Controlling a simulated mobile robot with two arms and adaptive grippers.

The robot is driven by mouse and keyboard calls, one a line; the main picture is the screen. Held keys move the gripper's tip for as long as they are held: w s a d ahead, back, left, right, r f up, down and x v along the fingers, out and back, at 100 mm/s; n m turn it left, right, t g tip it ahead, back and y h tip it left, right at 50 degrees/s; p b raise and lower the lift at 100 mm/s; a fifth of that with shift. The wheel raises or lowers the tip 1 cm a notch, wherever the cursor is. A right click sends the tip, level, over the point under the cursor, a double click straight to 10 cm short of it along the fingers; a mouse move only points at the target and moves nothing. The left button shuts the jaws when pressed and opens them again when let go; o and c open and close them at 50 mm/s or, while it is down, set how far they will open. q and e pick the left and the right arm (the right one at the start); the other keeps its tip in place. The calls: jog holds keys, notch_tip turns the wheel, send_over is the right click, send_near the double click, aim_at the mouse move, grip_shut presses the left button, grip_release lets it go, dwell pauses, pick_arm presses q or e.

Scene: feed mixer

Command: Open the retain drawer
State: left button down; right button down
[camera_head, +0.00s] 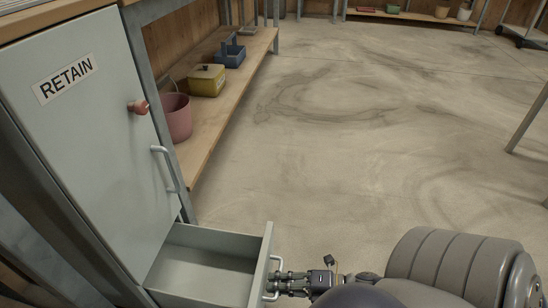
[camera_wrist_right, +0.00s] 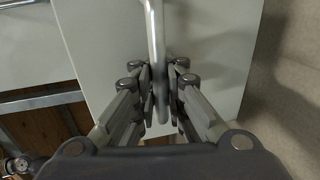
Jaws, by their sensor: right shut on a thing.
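A grey cabinet (camera_head: 82,130) with a RETAIN label (camera_head: 65,78) stands at the left in the head view. Below its door, the drawer (camera_head: 208,265) stands pulled out, with its inside showing and looking empty. My right gripper (camera_head: 281,281) is at the outer face of the drawer front, shut on the metal drawer handle (camera_head: 272,263). In the right wrist view the handle bar (camera_wrist_right: 157,60) runs between the two fingers (camera_wrist_right: 161,85), in front of the pale drawer front (camera_wrist_right: 215,60). My left gripper is in neither view.
The cabinet door has a red knob (camera_head: 138,107) and a bar handle (camera_head: 165,168). The concrete floor (camera_head: 370,140) right of the drawer is clear.

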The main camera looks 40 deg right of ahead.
jog(key=shift+r, duration=0.1)
jog(key=c, duration=1.9)
grip_release()
jog(key=v, duration=1.2)
jog(key=shift+s, duration=0.1)
